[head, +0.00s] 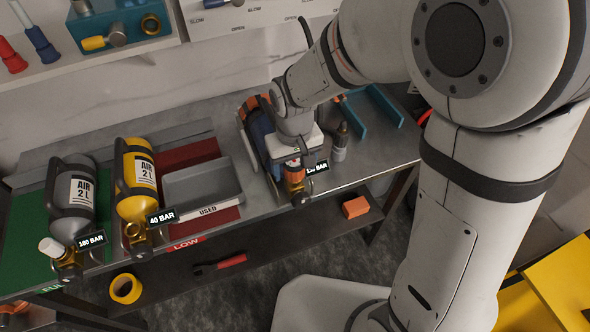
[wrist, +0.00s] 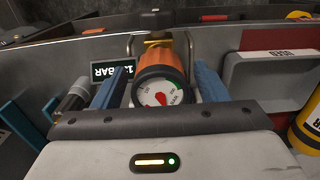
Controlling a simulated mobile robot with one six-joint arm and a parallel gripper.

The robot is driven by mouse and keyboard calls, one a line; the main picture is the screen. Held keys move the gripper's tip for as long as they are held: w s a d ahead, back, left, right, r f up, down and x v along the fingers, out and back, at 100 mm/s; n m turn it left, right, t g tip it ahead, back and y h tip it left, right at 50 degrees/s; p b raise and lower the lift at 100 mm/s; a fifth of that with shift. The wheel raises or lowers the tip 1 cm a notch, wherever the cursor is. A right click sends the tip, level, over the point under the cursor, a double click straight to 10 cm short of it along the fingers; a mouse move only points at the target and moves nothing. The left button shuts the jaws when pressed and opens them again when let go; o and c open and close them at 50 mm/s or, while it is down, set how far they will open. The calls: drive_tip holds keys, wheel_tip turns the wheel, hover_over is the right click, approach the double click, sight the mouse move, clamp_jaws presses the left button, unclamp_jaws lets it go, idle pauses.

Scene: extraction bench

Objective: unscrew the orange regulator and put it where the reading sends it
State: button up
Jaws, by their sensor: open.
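The orange regulator (wrist: 155,70) sits on the valve end of a dark blue cylinder; its round white gauge (wrist: 160,93) faces the wrist camera. The gauge has a red pointer and a green band at right; I cannot read its value. In the head view the regulator (head: 294,165) shows just below my gripper (head: 294,150). My gripper (wrist: 163,82) is open, one blue finger on each side of the regulator; contact is not clear. The blue cylinder (head: 261,128) lies on the bench, partly hidden by my arm. Its tag (head: 316,168) is partly covered, ending in "BAR".
A yellow cylinder (head: 137,172) tagged 40 BAR lies by a red mat (head: 190,153) marked LOW. An empty grey tray (head: 200,183) marked USED stands between the yellow and blue cylinders.

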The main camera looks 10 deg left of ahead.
drive_tip(key=m, duration=0.3)
drive_tip(key=shift+m, duration=0.4)
drive_tip(key=m, duration=0.3)
drive_tip(key=shift+m, duration=0.4)
drive_tip(key=m, duration=0.3)
drive_tip(key=shift+m, duration=0.4)
drive_tip(key=m, duration=0.3)
drive_tip(key=shift+m+b, duration=0.3)
drive_tip(key=shift+c, duration=0.5)
